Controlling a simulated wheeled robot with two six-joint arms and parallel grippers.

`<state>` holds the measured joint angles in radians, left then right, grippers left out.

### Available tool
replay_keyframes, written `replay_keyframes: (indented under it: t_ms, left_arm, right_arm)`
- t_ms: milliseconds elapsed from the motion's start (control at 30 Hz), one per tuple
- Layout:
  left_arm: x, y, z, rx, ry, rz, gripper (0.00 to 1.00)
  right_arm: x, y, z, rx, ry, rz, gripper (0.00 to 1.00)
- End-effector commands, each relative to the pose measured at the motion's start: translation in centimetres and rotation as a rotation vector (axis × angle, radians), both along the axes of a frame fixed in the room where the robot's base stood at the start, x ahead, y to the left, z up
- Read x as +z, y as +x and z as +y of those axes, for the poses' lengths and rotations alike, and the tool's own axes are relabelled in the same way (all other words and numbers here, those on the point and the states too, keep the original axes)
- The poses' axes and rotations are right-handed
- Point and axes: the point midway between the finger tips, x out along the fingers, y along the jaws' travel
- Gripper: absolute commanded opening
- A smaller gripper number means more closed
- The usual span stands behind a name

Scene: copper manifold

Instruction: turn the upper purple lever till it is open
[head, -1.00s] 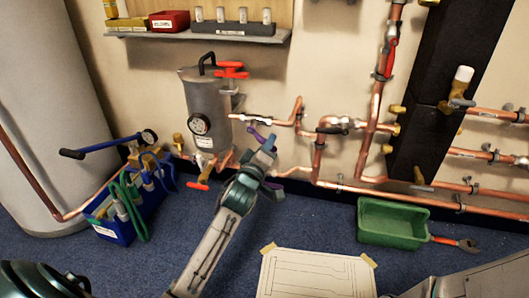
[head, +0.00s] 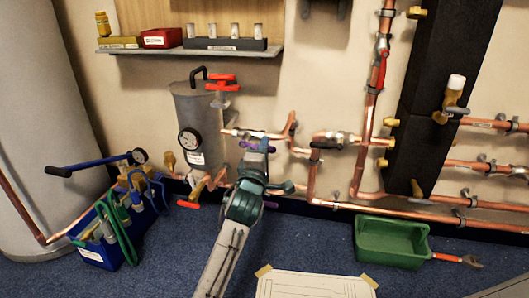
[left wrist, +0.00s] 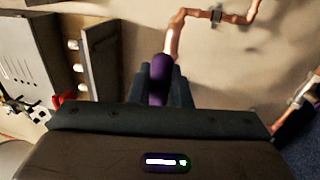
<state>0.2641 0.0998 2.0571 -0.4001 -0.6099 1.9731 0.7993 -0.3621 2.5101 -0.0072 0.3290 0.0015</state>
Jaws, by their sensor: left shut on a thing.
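The upper purple lever (head: 271,149) is on the copper pipe to the right of the grey cylinder, and my left gripper (head: 256,152) hides much of it in the head view. In the left wrist view, the purple lever (left wrist: 160,74) stands between the dark fingers of my left gripper (left wrist: 160,92), which is shut on it. Its free, rounded end shows beyond the fingers, close to the copper pipe. A lower purple lever (head: 270,204) shows partly below my gripper. My right gripper is not in view.
The grey cylinder (head: 196,112) with a gauge and red handles stands close left of my gripper. A shelf (head: 190,52) is above. A blue tool box (head: 100,252) and a green tray (head: 390,240) are on the carpet. Copper pipes run along the wall to the right.

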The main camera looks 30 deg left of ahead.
Motion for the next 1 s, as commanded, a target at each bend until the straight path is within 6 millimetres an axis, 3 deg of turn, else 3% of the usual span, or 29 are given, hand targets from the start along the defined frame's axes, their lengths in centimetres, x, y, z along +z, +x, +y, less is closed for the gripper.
replay_keyframes:
  t_ms: [400,433,533,1000]
  left_arm:
    - [0.25,0.03,0.04,0.001,-0.009,-0.005,0.0]
    - [0.25,0.03,0.04,0.001,-0.009,-0.005,0.19]
    - [0.23,0.02,0.04,0.0,-0.009,-0.004,0.37]
    - [-0.34,0.01,0.05,0.0,0.078,0.022,0.37]
  right_arm:
    - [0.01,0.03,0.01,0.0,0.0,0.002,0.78]
    - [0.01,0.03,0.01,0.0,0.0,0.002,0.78]
    - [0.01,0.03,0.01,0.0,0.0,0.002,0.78]
    - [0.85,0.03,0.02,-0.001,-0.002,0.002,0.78]
